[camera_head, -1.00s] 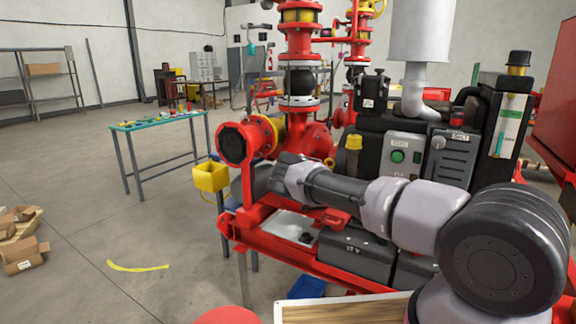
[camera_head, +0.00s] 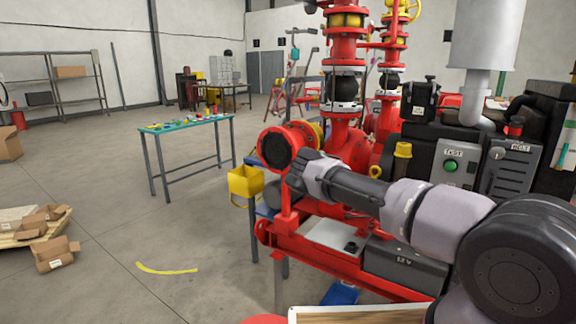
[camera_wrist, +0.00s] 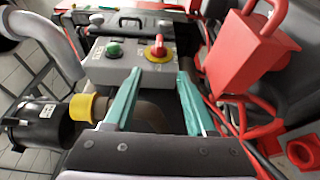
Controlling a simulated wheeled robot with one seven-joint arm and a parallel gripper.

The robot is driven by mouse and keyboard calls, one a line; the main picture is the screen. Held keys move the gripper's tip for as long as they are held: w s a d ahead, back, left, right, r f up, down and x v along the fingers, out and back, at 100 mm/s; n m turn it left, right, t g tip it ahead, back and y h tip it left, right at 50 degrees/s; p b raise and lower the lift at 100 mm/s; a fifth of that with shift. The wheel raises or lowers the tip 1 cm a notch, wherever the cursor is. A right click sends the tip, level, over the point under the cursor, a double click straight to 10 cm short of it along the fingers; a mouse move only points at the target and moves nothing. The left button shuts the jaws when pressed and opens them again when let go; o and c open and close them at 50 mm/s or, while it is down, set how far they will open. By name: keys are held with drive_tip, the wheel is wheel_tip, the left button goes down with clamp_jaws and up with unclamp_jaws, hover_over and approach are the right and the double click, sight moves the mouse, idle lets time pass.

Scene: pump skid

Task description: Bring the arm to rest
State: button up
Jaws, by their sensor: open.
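My arm (camera_head: 420,210) reaches in from the lower right of the head view, over the red pump skid (camera_head: 330,262). Its far end lies in front of the red pump's open flange; the fingers do not show there. In the wrist view my gripper (camera_wrist: 153,88) is open, with two teal fingers apart and nothing between them. Beyond the fingertips is a grey control box (camera_wrist: 130,65) with a green button (camera_wrist: 114,49) and a red switch on a yellow plate (camera_wrist: 157,50). The fingers look apart from the box, though the exact gap is hard to tell.
A yellow box (camera_head: 245,181) hangs at the skid's left side. A teal-topped table (camera_head: 186,123) with small items stands further left. Cardboard boxes (camera_head: 55,253) and a yellow strip (camera_head: 167,269) lie on the floor. The floor between is clear.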

drive_tip(key=s+d+r+m+g+y, duration=0.1)
drive_tip(key=s+d+r+m+y, duration=0.3)
drive_tip(key=r+y, duration=0.6)
drive_tip(key=s+a+r+n+t+y, duration=0.1)
drive_tip(key=s+r+t+y, duration=0.1)
drive_tip(key=s+r, duration=0.4)
drive_tip(key=s+a+r+t+y, duration=0.15)
drive_tip(key=s+r, duration=0.25)
drive_tip(key=r, duration=0.4)
drive_tip(key=s+a+r+t+y, duration=0.2)
drive_tip(key=s+a+r+t, duration=0.2)
drive_tip(key=s, duration=0.9)
drive_tip(key=s+a+r+n+t+y, duration=0.1)
drive_tip(key=s+a+r+t+y, duration=0.2)
drive_tip(key=s+r, duration=0.7)
drive_tip(key=s+a+t, duration=0.2)
drive_tip(key=s+a, duration=0.1)
drive_tip(key=shift+a, duration=0.3)
